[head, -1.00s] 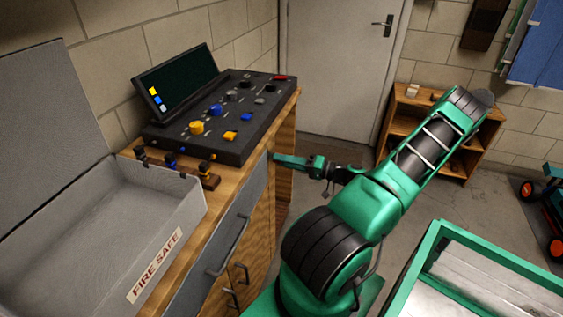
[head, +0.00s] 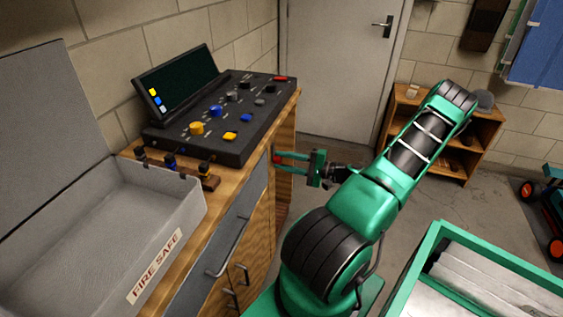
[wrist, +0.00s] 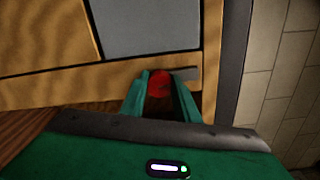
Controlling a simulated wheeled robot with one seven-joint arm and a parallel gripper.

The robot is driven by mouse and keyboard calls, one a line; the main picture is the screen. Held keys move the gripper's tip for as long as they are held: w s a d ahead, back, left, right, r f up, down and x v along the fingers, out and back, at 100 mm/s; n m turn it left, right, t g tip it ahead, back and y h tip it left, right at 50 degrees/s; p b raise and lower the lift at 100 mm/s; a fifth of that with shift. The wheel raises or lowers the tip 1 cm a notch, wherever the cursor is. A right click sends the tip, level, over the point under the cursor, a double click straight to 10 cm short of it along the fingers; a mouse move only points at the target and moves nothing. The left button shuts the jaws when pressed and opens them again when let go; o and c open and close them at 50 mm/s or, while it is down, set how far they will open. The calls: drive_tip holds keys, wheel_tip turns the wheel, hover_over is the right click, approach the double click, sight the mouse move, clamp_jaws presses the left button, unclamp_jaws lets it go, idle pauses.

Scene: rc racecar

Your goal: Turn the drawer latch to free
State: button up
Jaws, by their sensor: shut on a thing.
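The drawer latch shows in the wrist view as a red knob (wrist: 160,84) on the wooden cabinet front, with a grey plate (wrist: 187,74) beside it. My gripper (wrist: 160,92) is shut on the red knob, with one green finger on each side of it. The grey drawer front (head: 258,185) is just left of the gripper. Which way the latch is turned is hard to tell.
A black control panel (head: 215,115) with knobs stands on the bench above. An open grey fire safe box (head: 110,235) sits at the left. A green-edged crate (head: 440,235) stands at the lower right. A wooden shelf (head: 400,100) is by the door.

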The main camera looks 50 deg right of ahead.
drive_tip(key=shift+d+f+m, duration=0.1)
drive_tip(key=shift+d+m, duration=0.1)
drive_tip(key=shift+m, duration=0.2)
drive_tip(key=o, duration=1)
drive_tip(key=shift+o, duration=0.2)
drive_tip(key=shift+a, duration=0.1)
drive_tip(key=v, duration=1)
drive_tip(key=shift+s, duration=0.35)
